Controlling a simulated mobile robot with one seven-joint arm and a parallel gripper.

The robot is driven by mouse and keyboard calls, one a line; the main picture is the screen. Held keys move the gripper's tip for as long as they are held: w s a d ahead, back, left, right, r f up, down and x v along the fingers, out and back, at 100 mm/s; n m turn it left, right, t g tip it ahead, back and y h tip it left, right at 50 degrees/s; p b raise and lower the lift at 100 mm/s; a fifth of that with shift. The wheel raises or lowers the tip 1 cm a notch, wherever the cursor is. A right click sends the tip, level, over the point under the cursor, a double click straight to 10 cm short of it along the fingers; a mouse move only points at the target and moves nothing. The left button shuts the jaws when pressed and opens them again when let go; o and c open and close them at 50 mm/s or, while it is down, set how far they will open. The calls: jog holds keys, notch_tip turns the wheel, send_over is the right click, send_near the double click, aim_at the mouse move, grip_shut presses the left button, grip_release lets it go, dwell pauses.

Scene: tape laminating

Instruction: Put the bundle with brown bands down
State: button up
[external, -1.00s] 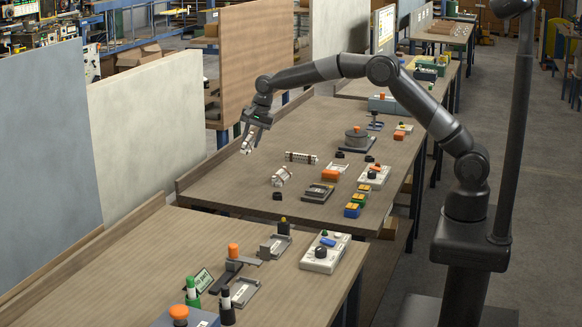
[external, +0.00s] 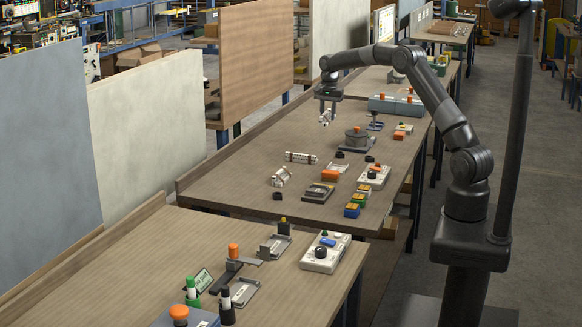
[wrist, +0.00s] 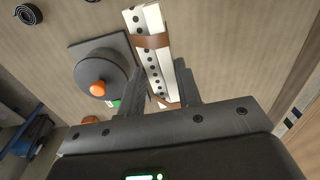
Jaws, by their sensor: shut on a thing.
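The bundle with brown bands (wrist: 152,42) is white with a row of dark holes. Brown bands wrap it in the wrist view. My gripper (wrist: 160,85) is shut on it, with a finger on each side. In the external view my gripper (external: 328,104) points down and holds the bundle (external: 325,117) above the far part of the middle table (external: 235,175). The bundle is tilted and clear of the tabletop.
Two other white bundles lie on the table, one farther back (external: 301,157) and one nearer (external: 281,177). A grey round device (external: 355,139) with an orange knob stands right of my gripper. Small parts and boxes line the right side. The left tabletop is bare.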

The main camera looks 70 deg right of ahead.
jog(key=s+d, duration=0.6)
jog(key=d, duration=0.1)
send_over(319, 145)
jog(key=shift+g, duration=0.4)
notch_tip(319, 145, down, 7)
jog(key=shift+w+a+r, duration=0.1)
jog(key=shift+a, duration=0.05)
jog(key=shift+f, duration=2)
jog(key=shift+f, duration=0.15)
jog(key=o, duration=1)
